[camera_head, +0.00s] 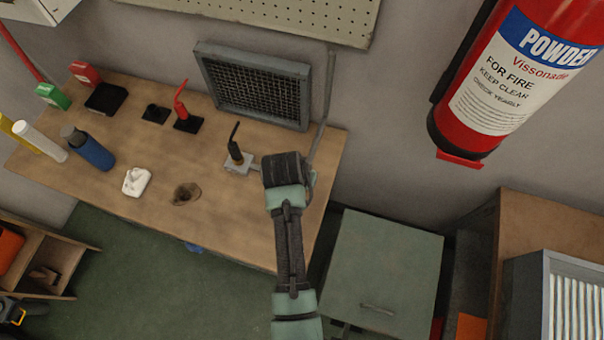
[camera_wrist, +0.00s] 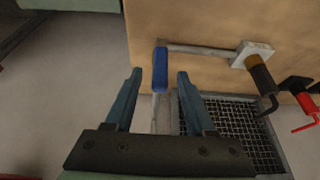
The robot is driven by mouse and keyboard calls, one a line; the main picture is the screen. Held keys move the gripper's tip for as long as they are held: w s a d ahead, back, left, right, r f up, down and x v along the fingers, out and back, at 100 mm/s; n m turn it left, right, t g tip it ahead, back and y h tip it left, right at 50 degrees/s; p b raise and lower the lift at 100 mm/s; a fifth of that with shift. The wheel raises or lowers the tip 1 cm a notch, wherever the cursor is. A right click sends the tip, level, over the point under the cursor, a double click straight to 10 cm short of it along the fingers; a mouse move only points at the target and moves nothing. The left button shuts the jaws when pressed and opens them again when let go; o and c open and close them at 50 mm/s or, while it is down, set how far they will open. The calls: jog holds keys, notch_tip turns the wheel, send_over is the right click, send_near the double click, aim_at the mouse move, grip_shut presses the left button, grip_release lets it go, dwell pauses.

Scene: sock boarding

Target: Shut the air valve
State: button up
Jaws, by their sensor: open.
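The air valve shows as a blue lever handle (camera_wrist: 160,69) in the wrist view, at the end of a grey pipe (camera_wrist: 203,50) near the table edge. The handle lies across this pipe and in line with the grey upright pipe below it in the picture. My gripper (camera_wrist: 160,76) is open and empty, its two dark blue fingers on either side of the handle in the picture. I cannot tell whether they touch it. In the head view my gripper (camera_head: 286,170) is over the table's right end and hides most of the valve.
The pipe leads to a metal block with a black-handled tool (camera_head: 236,145). A red tool (camera_head: 181,106), a mesh panel (camera_head: 254,86), a blue bottle (camera_head: 94,153) and a white item (camera_head: 137,181) are on the wooden table (camera_head: 230,215). A fire extinguisher (camera_head: 515,75) hangs at right above a green cabinet (camera_head: 385,265).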

jog(key=shift+x, duration=1)
jog(key=shift+r, duration=0.1)
jog(key=shift+c, duration=0.3)
grip_shut()
dwell(0.4)
